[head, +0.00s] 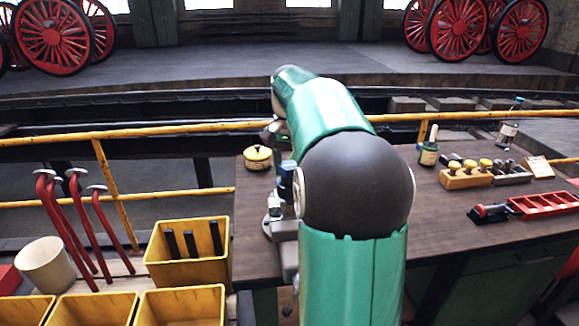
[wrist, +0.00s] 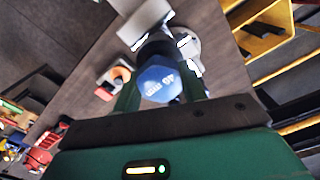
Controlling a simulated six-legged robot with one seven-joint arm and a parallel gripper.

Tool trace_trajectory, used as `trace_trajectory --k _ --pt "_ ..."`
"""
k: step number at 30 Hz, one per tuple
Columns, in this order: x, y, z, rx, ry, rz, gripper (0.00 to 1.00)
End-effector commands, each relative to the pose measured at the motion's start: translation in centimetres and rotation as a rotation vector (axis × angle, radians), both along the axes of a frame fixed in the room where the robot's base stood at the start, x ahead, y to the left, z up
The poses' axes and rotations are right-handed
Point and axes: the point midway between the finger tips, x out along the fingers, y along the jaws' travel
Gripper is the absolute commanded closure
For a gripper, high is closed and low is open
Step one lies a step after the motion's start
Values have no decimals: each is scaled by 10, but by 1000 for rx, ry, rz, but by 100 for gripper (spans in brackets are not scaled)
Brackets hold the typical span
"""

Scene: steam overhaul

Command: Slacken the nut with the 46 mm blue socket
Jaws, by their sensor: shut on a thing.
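The blue socket (wrist: 158,80) shows in the wrist view with pale upside-down marking that reads like 46 on its end. My gripper (wrist: 160,94) is shut on it, one green finger on each side. Beyond the socket is a grey metal vise (wrist: 187,45) on the bench, also visible in the head view (head: 275,210), left of my arm. The nut is not visible; the socket and vise hide that spot, so I cannot tell whether the socket sits on it. In the head view my arm hides most of the gripper.
The dark wooden bench (head: 440,215) carries a yellow tin (head: 257,158), a bottle (head: 429,150), a block of yellow-topped sockets (head: 466,176) and a red tray (head: 545,204). Yellow bins (head: 187,275) and red-handled tools (head: 75,215) stand left. A yellow rail (head: 180,130) runs behind.

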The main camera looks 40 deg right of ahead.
Motion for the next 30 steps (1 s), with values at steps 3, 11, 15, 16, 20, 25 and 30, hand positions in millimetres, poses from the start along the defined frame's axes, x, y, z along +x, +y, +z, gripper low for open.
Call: trace_trajectory --k 3,11,15,16,20,25,30 --pt "0 0 1 -1 -2 -1 100" --pt "0 0 0 -1 -2 -1 100" --pt "0 0 -3 0 -1 -1 100" --pt "0 0 -4 0 -1 -1 100" --pt "0 0 -7 0 0 -1 100" --pt "0 0 -11 0 -1 -1 100" --pt "0 0 -14 -1 -2 -1 100"
